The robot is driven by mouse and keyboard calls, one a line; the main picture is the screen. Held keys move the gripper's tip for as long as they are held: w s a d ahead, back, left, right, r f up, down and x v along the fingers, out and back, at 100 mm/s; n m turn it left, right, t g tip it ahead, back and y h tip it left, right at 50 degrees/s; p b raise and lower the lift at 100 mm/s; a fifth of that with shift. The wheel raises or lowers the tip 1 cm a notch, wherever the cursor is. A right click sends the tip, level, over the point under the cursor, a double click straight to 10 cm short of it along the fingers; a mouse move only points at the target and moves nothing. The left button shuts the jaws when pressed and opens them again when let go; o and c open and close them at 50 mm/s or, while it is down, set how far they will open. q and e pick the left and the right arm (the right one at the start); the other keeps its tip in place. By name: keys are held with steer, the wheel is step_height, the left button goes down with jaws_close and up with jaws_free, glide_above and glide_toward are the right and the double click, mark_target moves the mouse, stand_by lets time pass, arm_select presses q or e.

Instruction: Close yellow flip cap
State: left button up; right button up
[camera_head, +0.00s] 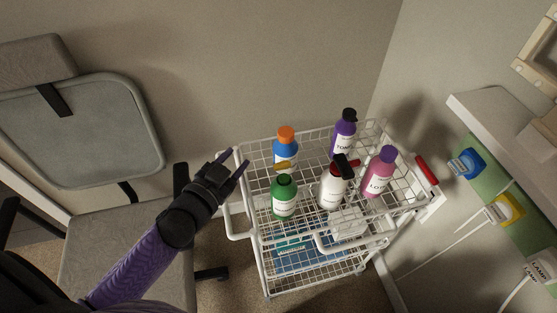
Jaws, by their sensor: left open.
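A small amber-yellow flap (282,165) shows just above the green top of a green bottle (284,198). It looks like a raised flip cap, but its hinge is too small to make out. The bottle stands upright in the top basket of a white wire cart (322,223). My left gripper (234,161) is open and empty, with its two purple fingers apart. It is left of the green bottle, beside the cart's left edge, and touches no bottle. My right gripper is out of view.
A blue bottle (285,151), a purple bottle (343,138), a white bottle (332,191) and a pink bottle (379,181) crowd the basket. A chair (80,125) stands left. Blue (467,163) and yellow (504,210) plug-like pieces sit at right with cords.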

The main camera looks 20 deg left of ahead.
mark_target(279, 164)
arm_select(q)
steer(key=d+m+g+h, duration=0.2)
steer(key=d+m+h, duration=0.1)
steer(key=h, duration=0.1)
steer(key=w+d+m+g+h, duration=0.1)
steer(key=d+m+g+h, duration=0.1)
steer(key=m+h, duration=0.2)
steer(key=w+d+m+g+h, duration=0.1)
steer(key=d+m+g+h, duration=0.1)
steer(key=d+m+h, duration=0.1)
steer(key=shift+w+d+r+m+g+h+b, duration=0.1)
steer(key=shift+d+r+m+g+h+b, duration=0.25)
steer(key=shift+h, duration=0.45)
jaws_close()
